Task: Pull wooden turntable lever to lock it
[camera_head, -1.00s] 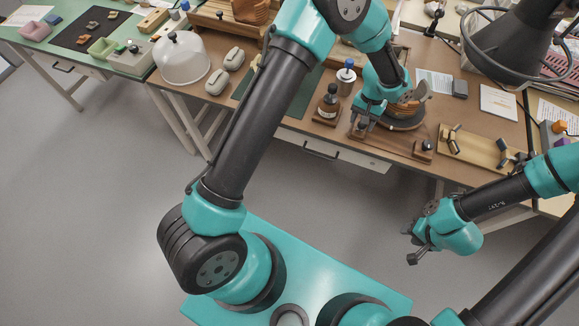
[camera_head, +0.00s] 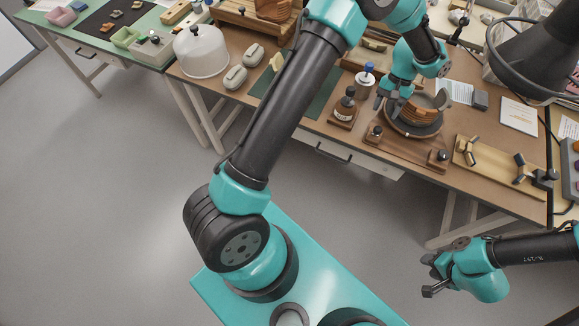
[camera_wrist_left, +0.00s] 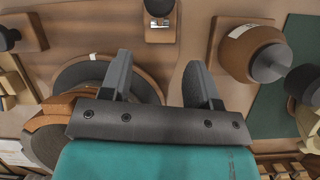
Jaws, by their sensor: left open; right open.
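The round dark turntable (camera_head: 398,127) sits on a wooden base (camera_head: 408,150) on the brown bench, with a banded brown pot (camera_head: 418,108) on it. A wooden block with a black knob (camera_head: 375,132), which looks like the lever, is at the base's left end. It also shows at the top of the left wrist view as a knob (camera_wrist_left: 159,7). My left gripper (camera_head: 383,100) is open and empty beside the turntable's left rim, behind the knob and apart from it. Its fingers (camera_wrist_left: 158,78) are spread in the wrist view. My right gripper (camera_head: 430,277) is open and empty, off the bench.
A dark-capped bottle (camera_head: 347,105) in a wooden stand is close left of my left gripper. A second black knob (camera_head: 441,155) is at the base's right end. A wooden tray (camera_head: 490,167) lies to the right. The floor before the bench is clear.

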